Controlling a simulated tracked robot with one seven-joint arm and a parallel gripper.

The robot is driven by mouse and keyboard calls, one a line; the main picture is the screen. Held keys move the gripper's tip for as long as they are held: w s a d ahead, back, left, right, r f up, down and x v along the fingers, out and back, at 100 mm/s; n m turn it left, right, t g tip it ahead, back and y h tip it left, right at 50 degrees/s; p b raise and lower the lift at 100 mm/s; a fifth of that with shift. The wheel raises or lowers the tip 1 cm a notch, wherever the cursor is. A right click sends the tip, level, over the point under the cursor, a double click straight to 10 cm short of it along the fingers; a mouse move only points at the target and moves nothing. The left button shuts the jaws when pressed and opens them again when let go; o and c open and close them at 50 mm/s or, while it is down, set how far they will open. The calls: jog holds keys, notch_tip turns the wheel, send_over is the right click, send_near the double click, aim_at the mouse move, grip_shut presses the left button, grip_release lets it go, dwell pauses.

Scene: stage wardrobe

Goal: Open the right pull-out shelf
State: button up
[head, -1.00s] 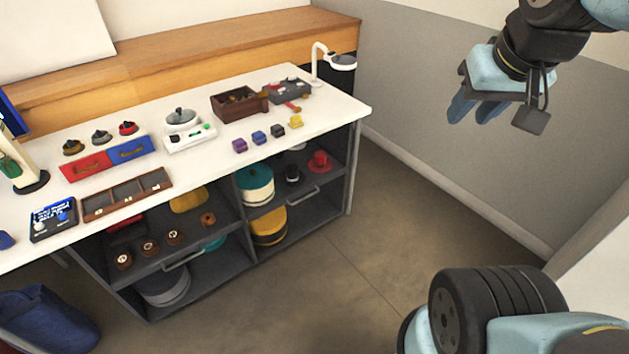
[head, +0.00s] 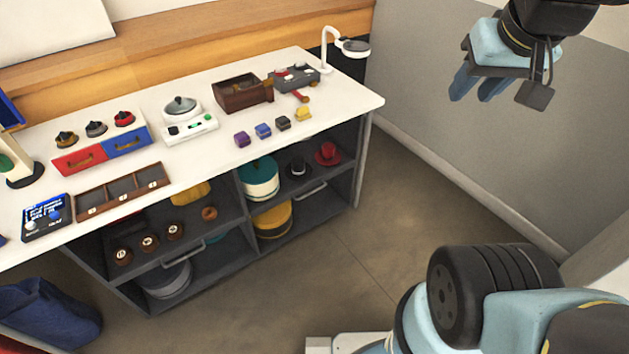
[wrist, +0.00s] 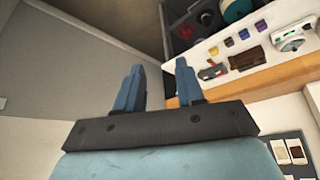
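The right pull-out shelf (head: 335,170) is a dark grey board in the right bay under the white table. Its light handle (head: 312,190) is on the front edge. A teal and cream round box (head: 261,178), a small black hat (head: 298,168) and a red hat (head: 327,153) stand on it. It looks pushed in, flush with the cabinet front. My gripper (head: 472,90) is raised at the upper right, well away from the shelf. In the wrist view its two blue fingers (wrist: 156,90) are apart with nothing between them.
The left pull-out shelf with its handle (head: 184,253) holds several brown spools. A yellow and black round box (head: 272,220) stands below the right shelf. A blue bag (head: 42,315) is on the floor at lower left. The floor (head: 330,280) before the right bay is clear.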

jog(key=w+a+f+n+t, duration=0.1)
jog(key=w+f+n, duration=0.2)
jog(key=w, duration=1.1)
jog(key=w+f+n+t, duration=0.2)
jog(key=w+f+n, duration=0.15)
jog(key=w, duration=1.05)
jog(key=w+a+f+n+t+y, duration=0.1)
jog(key=w+a+f+n, duration=0.25)
jog(key=w+f, duration=0.55)
jog(key=w+a+f+n+t+y, duration=0.15)
jog(key=w+f+n, duration=0.25)
jog(key=w+f, duration=0.5)
jog(key=w+a+f+n+y, duration=0.1)
jog(key=a+f+n, duration=0.2)
jog(key=f, duration=1)
jog(key=w+a+f+n+y, duration=0.1)
jog(key=a+f+n+y, duration=0.2)
jog(key=f, duration=1)
jog(key=s+a+f+n+t+y, duration=0.1)
jog(key=s+f+n, duration=0.1)
jog(key=s+f, duration=0.45)
jog(key=s+a+f+n+y, duration=0.1)
jog(key=s+a+f, duration=0.15)
jog(key=f, duration=0.65)
jog(key=s+f+n+t, duration=0.1)
jog(key=s+f+n, duration=0.1)
jog(key=s+f, duration=0.45)
jog(key=x, duration=1.5)
jog(key=shift+f, duration=0.35)
